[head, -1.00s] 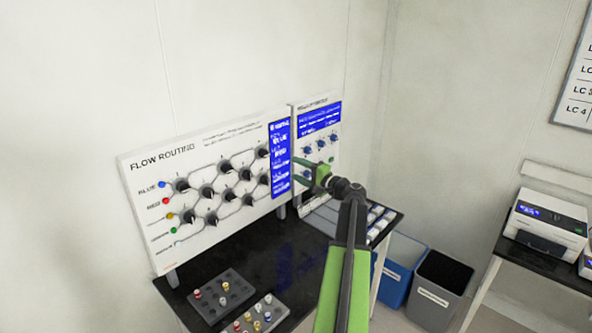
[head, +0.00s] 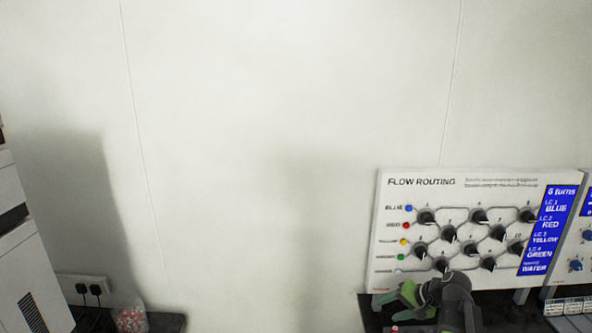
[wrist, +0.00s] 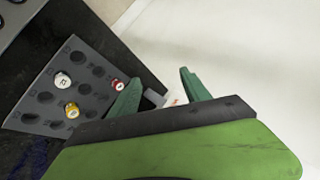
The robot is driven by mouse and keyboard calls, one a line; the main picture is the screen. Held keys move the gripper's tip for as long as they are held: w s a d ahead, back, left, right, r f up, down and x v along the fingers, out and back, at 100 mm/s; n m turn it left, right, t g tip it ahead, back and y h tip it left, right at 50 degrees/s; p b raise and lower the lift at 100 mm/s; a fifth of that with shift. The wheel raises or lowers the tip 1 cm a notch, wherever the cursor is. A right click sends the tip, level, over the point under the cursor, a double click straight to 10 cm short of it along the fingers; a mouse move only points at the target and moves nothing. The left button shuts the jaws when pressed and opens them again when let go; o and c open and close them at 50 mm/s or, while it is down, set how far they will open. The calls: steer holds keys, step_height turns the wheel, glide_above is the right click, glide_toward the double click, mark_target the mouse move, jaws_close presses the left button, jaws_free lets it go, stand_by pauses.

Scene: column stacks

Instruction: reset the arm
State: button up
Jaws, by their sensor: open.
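My gripper (wrist: 160,95) is open in the wrist view, with its two green fingers spread apart. Between and beyond the fingers a small white piece with a red mark shows, partly hidden; I cannot tell what it is. Nothing is clearly held. In the head view my gripper (head: 392,296) and dark wrist are low at the right, in front of the lower part of the flow routing panel (head: 395,252). My arm appears folded low, and most of it is outside the picture.
In the wrist view a grey rack (wrist: 93,92) with a few capped vials stands on the black table (wrist: 115,22). In the head view a pale machine (head: 35,275) is at the left edge, near a wall socket (head: 92,290). The middle wall is bare.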

steer(key=s+a+f+n+g+h+b, duration=0.1)
steer(key=s+a+f+n+g+h, duration=0.1)
steer(key=s+a+f, duration=0.3)
steer(key=s+a+f+n+g+h+b, duration=0.2)
steer(key=s+a, duration=0.4)
steer(key=a, duration=0.5)
step_height(320, 180, down, 3)
steer(key=shift+a+r+n+g+h, duration=0.1)
steer(key=shift+a+n+g+h, duration=0.1)
steer(key=shift+n+g+h, duration=0.65)
steer(key=shift+n, duration=0.25)
